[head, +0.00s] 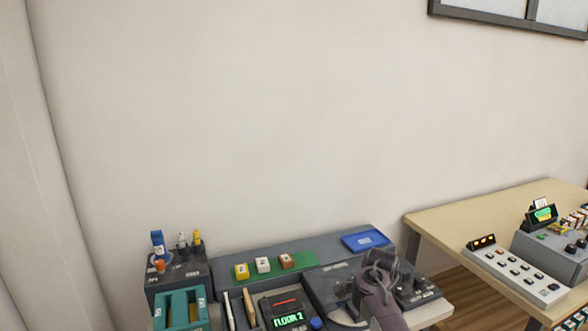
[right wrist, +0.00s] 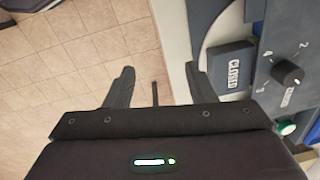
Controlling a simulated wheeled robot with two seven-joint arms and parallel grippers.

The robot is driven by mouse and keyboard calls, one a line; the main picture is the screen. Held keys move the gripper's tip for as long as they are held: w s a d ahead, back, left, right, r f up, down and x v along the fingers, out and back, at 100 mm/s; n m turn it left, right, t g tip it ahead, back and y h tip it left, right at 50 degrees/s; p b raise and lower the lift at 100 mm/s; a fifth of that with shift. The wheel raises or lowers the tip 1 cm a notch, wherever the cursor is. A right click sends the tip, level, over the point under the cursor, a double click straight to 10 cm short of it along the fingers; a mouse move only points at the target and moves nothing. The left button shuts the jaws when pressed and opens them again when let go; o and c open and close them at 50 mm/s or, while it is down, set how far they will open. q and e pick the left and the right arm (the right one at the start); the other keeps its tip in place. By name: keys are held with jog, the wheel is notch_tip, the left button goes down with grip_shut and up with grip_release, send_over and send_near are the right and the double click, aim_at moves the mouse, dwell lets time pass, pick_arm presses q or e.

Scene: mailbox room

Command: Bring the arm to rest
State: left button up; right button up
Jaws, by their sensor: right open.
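My right gripper (right wrist: 158,85) is open in the right wrist view, with its two dark fingers apart and nothing between them. Tiled floor shows below the left finger, and the edge of the desk equipment lies by the right finger. In the head view my right arm (head: 378,295) reaches up from the bottom edge, over the right part of the desk console. Its fingertips are not clear there. My left gripper is not in view.
The console has a "FLOOR 2" display (head: 288,320), several stamp-like blocks on a green strip (head: 308,258), and a blue tray (head: 365,240). A grey panel with a knob (right wrist: 287,73) and a "CLOSED" block (right wrist: 232,66) sits close to the right finger. A wooden table (head: 470,215) stands right.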

jog(key=s+d+f+n+t, duration=0.1)
jog(key=s+f+n, duration=0.35)
jog(key=s, duration=0.35)
jog(key=s+d+f+n, duration=0.1)
jog(key=s+f+n, duration=0.3)
jog(key=s, duration=0.5)
jog(key=s+a+r+n+t, duration=0.1)
jog(key=s+r+n, duration=0.4)
jog(key=s, duration=0.3)
jog(key=s+r+n+t, duration=0.1)
jog(key=s+r+n, duration=0.3)
jog(key=s, duration=0.5)
notch_tip(320, 180, down, 29)
jog(key=s+g, duration=0.1)
jog(key=g, duration=0.1)
jog(key=s+d+f, duration=0.3)
jog(key=s+f, duration=1.6)
jog(key=s, duration=0.1)
jog(key=shift+d+g, duration=0.2)
jog(key=shift+g, duration=0.2)
jog(key=shift+n, duration=0.25)
